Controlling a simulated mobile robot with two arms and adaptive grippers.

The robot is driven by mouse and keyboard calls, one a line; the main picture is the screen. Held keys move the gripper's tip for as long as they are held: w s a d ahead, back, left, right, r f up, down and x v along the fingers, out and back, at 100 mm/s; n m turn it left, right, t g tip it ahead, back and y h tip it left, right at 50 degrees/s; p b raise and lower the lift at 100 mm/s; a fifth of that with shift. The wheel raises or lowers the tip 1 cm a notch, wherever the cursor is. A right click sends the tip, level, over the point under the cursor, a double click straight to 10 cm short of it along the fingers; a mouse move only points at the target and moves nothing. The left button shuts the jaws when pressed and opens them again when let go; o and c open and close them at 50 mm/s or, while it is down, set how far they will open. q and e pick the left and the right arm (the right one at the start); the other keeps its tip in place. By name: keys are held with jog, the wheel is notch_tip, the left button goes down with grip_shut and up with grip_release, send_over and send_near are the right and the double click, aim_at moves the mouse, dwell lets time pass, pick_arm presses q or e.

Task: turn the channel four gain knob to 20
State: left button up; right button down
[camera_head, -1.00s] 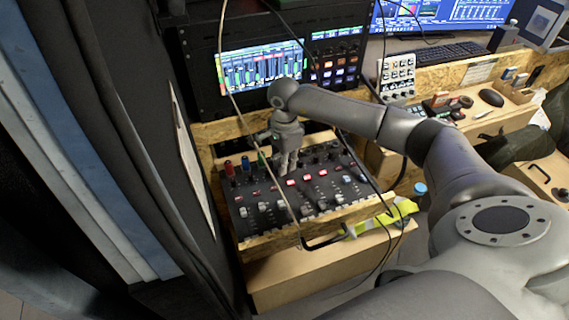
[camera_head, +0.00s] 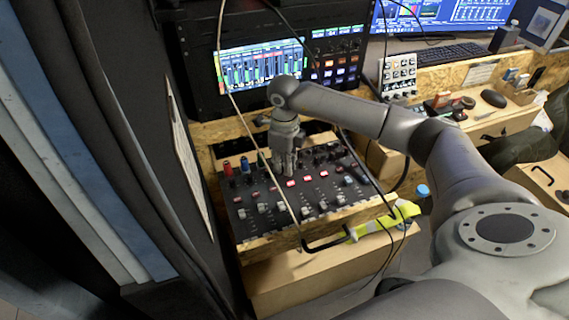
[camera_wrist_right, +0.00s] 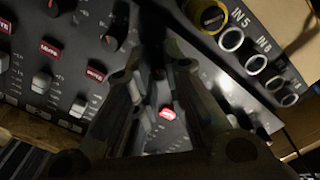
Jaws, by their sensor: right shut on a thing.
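The black mixer panel (camera_head: 325,190) sits in a wooden frame, with rows of knobs, lit red buttons and faders. My right gripper (camera_head: 284,174) reaches down onto the upper row of knobs, pointing down. In the right wrist view, its fingers (camera_wrist_right: 157,75) close on a small dark knob at the panel, mostly hidden between them. The knob's pointer and scale cannot be read. Sockets marked IN 5 (camera_wrist_right: 231,39) and IN 6 (camera_wrist_right: 255,63) lie to the right of the fingers. My left gripper is not in view.
Red (camera_head: 228,168) and blue (camera_head: 245,165) plugs stand at the panel's back left. A loose thin cable (camera_head: 244,120) hangs in front of the panel. A rack screen (camera_head: 262,66) stands behind. A dark curtain (camera_head: 110,140) closes off the left side.

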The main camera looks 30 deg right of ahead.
jog(key=m, duration=0.4)
jog(key=shift+m, duration=0.3)
dwell(0.3)
jog(key=c, duration=1.4)
grip_release()
jog(key=shift+c, duration=0.2)
notch_tip(320, 180, up, 12)
jog(key=shift+r, duration=0.1)
